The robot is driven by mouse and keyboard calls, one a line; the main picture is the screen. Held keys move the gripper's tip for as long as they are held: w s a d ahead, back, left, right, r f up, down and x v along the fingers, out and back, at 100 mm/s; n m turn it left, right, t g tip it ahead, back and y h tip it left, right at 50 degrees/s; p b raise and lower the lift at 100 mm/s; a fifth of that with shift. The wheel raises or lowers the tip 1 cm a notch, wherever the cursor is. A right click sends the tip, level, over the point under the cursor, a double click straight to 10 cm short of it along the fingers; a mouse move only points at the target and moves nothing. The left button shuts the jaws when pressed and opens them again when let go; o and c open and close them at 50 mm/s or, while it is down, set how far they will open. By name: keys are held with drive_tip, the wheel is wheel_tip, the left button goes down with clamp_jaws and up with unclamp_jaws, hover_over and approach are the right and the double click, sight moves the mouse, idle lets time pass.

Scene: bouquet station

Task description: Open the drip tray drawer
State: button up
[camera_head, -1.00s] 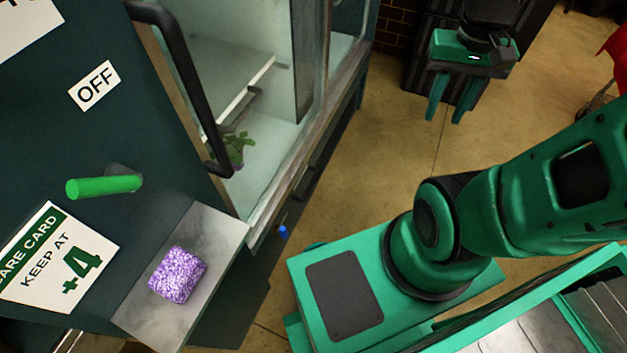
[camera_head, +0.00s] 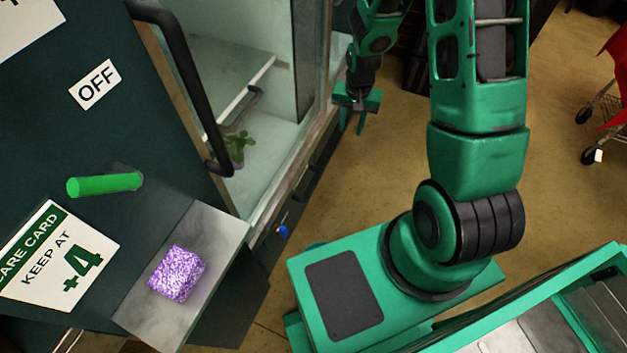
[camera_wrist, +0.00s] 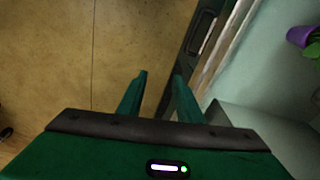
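The glass-fronted cabinet has a dark drawer front (camera_head: 322,160) along its bottom edge, below the pale sill. A dark bar handle (camera_head: 304,186) runs along it. In the wrist view the dark drawer front (camera_wrist: 196,55) slopes just beyond the right finger. My gripper (camera_head: 352,124) hangs beside the far part of the cabinet front, with its green fingers pointing down. In the wrist view the gripper (camera_wrist: 160,82) is open, with bare floor between the fingers and nothing held. The drawer looks closed. Whether the right finger touches its front I cannot tell.
A small blue knob (camera_head: 283,231) sticks out near the drawer's near end. A potted plant (camera_head: 236,150) stands inside the cabinet. A purple block (camera_head: 177,273) lies on a grey shelf (camera_head: 222,237) at left. The tiled floor (camera_head: 395,150) before the cabinet is clear. A shopping cart (camera_head: 604,112) stands far right.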

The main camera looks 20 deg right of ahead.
drive_tip(key=m+y, duration=0.2)
approach(312, 182)
drive_tip(key=shift+t, duration=0.3)
drive_tip(key=f, duration=0.2)
drive_tip(key=a+f, duration=0.1)
drive_tip(key=f, duration=0.5)
drive_tip(key=shift+w+a, duration=0.15)
drive_tip(key=shift+w, duration=0.1)
